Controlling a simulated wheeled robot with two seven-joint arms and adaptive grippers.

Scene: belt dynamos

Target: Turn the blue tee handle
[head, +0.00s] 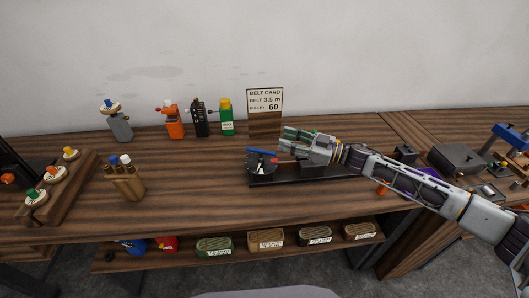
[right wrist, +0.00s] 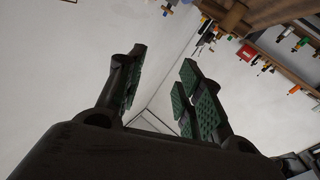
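A blue bar-shaped handle (head: 262,151) sits on top of a dark round device (head: 261,166) near the middle of the table in the head view. The device stands at the left end of a long black base. My right gripper (head: 287,141) is just right of the handle, its green-padded fingers pointing left. In the right wrist view the gripper (right wrist: 165,62) has its fingers apart with nothing between them. The handle is not visible in the wrist view. I cannot tell from the head view whether a finger touches it. My left gripper is not in view.
A belt card (head: 265,98) stands behind the device. Orange (head: 174,122), black and green bottles stand at the back. A wooden pen block (head: 125,183) and a knob rack (head: 60,190) are at left. A blue-topped tool (head: 510,134) is at far right.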

